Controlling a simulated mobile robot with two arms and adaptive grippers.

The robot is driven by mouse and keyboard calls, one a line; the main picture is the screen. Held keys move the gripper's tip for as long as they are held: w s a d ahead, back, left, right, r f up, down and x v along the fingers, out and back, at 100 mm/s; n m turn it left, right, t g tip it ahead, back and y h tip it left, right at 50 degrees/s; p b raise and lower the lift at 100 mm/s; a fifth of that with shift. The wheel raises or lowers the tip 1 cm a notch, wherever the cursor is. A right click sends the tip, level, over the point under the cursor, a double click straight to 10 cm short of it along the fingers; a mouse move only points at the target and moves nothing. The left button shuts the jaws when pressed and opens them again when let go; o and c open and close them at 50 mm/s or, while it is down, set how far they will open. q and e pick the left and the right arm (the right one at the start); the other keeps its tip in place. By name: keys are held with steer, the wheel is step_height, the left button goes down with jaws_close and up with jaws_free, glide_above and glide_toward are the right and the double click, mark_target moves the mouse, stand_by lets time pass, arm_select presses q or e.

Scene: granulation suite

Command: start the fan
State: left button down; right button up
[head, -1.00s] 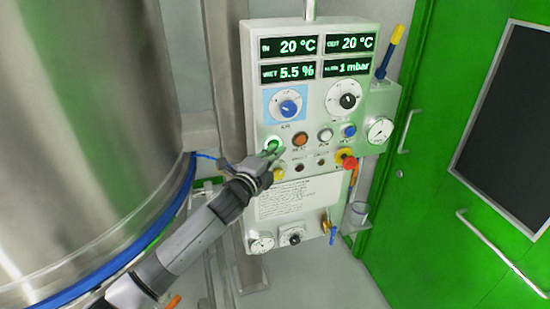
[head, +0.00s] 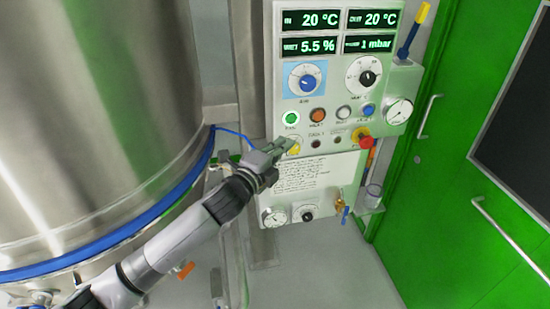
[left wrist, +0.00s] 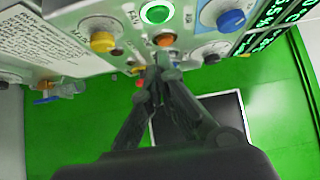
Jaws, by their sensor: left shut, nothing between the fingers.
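The control panel (head: 285,90) carries a round green button (head: 290,118) with a bright, lit face and a pale ring. The green button also shows lit at the top of the left wrist view (left wrist: 156,13). My left gripper (head: 288,145) is shut and empty, its fingertips below the green button and near a yellow knob (head: 293,149). In the left wrist view its closed fingertips (left wrist: 160,62) are apart from the green button. My right gripper is not in view.
An orange button (head: 317,115), a white button (head: 343,113) and a blue button (head: 368,110) sit right of the green one. A red emergency knob (head: 362,142) is lower right. A large steel vessel (head: 90,110) stands left, a green door (head: 440,170) right.

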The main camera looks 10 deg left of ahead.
arm_select(q)
steer(key=v, duration=0.4)
steer(key=shift+d+r+b, duration=0.1)
steer(key=shift+d+b, duration=0.05)
steer(key=shift+b, duration=0.2)
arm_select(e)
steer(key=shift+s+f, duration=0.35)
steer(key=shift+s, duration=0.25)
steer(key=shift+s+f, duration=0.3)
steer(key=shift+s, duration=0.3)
arm_select(q)
steer(key=shift+s, duration=0.1)
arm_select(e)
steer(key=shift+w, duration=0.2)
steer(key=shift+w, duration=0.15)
